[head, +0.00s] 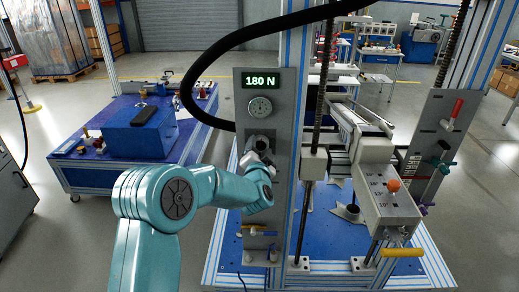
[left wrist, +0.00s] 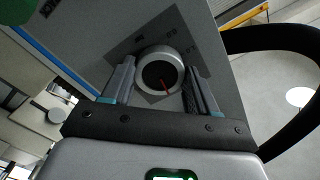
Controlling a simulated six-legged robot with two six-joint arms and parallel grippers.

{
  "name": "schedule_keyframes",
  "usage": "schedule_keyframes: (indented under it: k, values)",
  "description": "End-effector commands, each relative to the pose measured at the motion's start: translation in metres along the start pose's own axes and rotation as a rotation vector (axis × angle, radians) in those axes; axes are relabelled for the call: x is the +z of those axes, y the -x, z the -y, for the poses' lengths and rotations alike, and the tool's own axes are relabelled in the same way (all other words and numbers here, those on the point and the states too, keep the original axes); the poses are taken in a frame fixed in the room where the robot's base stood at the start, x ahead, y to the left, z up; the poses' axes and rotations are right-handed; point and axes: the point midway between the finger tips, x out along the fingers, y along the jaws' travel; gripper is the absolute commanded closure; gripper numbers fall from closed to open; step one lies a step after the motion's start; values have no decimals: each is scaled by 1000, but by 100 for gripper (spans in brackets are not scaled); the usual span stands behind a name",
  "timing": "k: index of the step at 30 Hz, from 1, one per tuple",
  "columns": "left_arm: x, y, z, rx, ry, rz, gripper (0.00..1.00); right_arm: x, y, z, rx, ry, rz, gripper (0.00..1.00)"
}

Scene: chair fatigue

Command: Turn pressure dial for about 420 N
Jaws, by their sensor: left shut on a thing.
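The pressure dial (left wrist: 160,72) is a round silver knob with a dark face and a red pointer line, on a grey panel (head: 287,110) with small markings around it. My left gripper (head: 260,148) comes in from the left and is at this panel. In the left wrist view its fingers (left wrist: 161,88) lie on both sides of the knob, shut on it. In the head view the gripper hides most of the dial. Above it, the green digital display (head: 261,80) reads 180 N, and a small round gauge (head: 260,107) sits below the display. My right gripper is not in view.
A black hose (head: 215,57) arches over the panel's left side. The test rig stands to the right, with a grey box (head: 391,213) carrying an orange knob (head: 393,185). A blue workbench (head: 90,170) stands at the left; open floor lies beyond.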

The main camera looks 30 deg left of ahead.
Motion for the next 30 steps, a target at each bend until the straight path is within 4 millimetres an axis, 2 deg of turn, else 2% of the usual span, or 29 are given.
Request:
schedule_keyframes:
  k: [1,2,4,13,17,20,30]
  values:
    - [1,0,-1,2,0,1,72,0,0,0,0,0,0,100]
    - [1,0,-1,2,0,1,38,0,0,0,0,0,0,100]
    - [1,0,-1,2,0,1,16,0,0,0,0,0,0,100]
    - [0,1,0,1,1,0,16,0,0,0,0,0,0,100]
    - [0,12,-1,1,1,-1,16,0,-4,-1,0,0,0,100]
    - [1,31,-2,2,1,-1,16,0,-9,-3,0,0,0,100]
    - [1,120,-2,4,1,-2,16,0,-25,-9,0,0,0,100]
